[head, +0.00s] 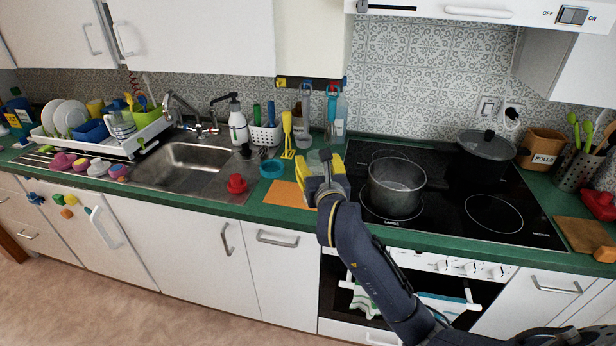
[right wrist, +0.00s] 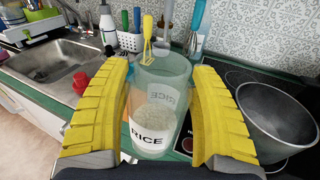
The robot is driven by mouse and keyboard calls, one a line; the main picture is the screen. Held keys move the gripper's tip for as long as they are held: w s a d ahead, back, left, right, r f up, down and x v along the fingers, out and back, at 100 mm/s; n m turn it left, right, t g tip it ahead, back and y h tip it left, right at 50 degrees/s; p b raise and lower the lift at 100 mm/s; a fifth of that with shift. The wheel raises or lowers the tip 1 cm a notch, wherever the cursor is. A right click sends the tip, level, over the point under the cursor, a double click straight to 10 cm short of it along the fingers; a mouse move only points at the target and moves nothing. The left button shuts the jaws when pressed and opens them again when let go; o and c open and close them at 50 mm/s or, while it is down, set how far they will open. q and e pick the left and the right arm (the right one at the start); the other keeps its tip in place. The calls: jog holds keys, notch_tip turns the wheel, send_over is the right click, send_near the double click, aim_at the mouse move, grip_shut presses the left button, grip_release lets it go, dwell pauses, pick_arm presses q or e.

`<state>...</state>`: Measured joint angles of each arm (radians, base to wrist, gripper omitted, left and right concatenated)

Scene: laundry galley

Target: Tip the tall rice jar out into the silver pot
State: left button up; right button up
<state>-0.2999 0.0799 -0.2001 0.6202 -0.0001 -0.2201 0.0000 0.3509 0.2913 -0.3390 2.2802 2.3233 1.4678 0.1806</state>
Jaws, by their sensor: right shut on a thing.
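The tall rice jar (right wrist: 158,110) is clear, with a white label reading RICE and pale rice in its lower part. It stands upright between the yellow fingers of my right gripper (right wrist: 160,115), which is shut on it. In the head view my right gripper (head: 322,178) hides most of the jar, left of the stove. The silver pot (head: 396,188) sits on the front left of the black hob, just right of the gripper. Its rim and inner wall show at the right of the right wrist view (right wrist: 280,118). My left gripper is not in view.
An orange board (head: 287,193), a teal bowl (head: 272,169) and a red item (head: 237,183) lie left of the gripper. A yellow utensil (head: 288,135) stands behind. A dark lidded pan (head: 487,146) sits at the back right of the hob. The hob's front right is clear.

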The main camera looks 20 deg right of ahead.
jog(key=w+d+r+m+g+h, duration=0.25)
jog(key=w+d+r+h, duration=0.2)
jog(key=d, duration=0.35)
jog(key=w+d+r+m+g+h, duration=0.2)
jog(key=w+d+r+m+h, duration=0.2)
jog(key=d+r, duration=0.25)
jog(key=w+d+r+m+g+h, duration=0.2)
jog(key=d+m+g+h, duration=0.3)
jog(key=d+m+g, duration=0.5)
jog(key=shift+s+a+f+m+g+y, duration=0.15)
jog(key=shift+s+f+m+g, duration=0.4)
jog(key=shift+g, duration=0.85)
jog(key=shift+s+d+f+m+g+y, duration=0.1)
jog(key=shift+s+f+m+g+y, duration=0.2)
jog(key=shift+f+m+g, duration=0.8)
jog(key=shift+s+a+f+m+g+y, duration=0.15)
jog(key=shift+s+f+m+g, duration=0.3)
jog(key=shift+g, duration=1.2)
jog(key=shift+w, duration=0.15)
